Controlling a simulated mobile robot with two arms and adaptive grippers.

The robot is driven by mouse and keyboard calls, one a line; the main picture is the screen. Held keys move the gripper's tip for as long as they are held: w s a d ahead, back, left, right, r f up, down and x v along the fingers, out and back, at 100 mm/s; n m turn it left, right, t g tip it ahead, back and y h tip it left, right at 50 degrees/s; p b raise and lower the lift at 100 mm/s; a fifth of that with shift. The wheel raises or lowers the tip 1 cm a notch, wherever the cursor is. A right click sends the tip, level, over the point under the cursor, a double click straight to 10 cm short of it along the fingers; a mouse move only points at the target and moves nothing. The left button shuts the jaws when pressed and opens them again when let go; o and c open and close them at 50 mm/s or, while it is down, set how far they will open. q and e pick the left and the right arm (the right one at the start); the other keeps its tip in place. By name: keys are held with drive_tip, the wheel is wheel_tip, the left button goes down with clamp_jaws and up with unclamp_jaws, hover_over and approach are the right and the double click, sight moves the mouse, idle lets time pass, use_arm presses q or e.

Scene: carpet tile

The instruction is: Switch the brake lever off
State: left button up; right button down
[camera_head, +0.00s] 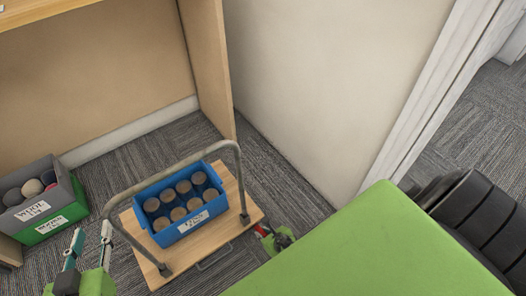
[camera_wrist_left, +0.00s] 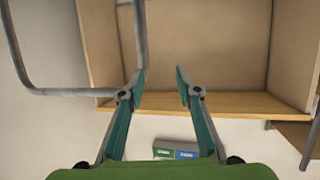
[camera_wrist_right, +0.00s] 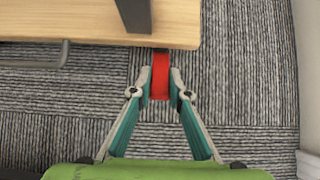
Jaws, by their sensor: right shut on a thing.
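The red brake lever (camera_wrist_right: 161,82) sticks out from under the edge of the wooden cart (camera_wrist_right: 100,25) in the right wrist view. My right gripper (camera_wrist_right: 161,75) is shut on it, with one finger on each side. In the head view the lever (camera_head: 261,231) is a small red bit beside the cart's (camera_head: 250,211) right corner, and my right gripper is partly hidden by my green body. My left gripper (camera_head: 92,232) is open and empty at the lower left, near the cart's grey handle (camera_head: 172,160). It also shows open in the left wrist view (camera_wrist_left: 160,73).
A blue crate (camera_head: 178,233) with several round-topped cans stands on the cart. Grey and green crates (camera_head: 52,226) with balls stand at the left, by a wooden shelf unit (camera_head: 211,60). A wall (camera_head: 320,90) rises behind. Bare carpet (camera_head: 290,190) lies between cart and wall.

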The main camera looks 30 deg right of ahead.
use_arm(q)
drive_tip(key=shift+s+f, duration=0.15)
drive_tip(key=shift+f, duration=0.15)
use_arm(e)
drive_tip(key=shift+s, duration=0.1)
drive_tip(key=c, duration=1.9)
unclamp_jaws()
drive_tip(key=shift+r, duration=0.15)
drive_tip(key=shift+s+r, duration=0.3)
drive_tip(key=shift+s, duration=0.05)
drive_tip(key=s, duration=1.2)
drive_tip(key=shift+d, duration=0.25)
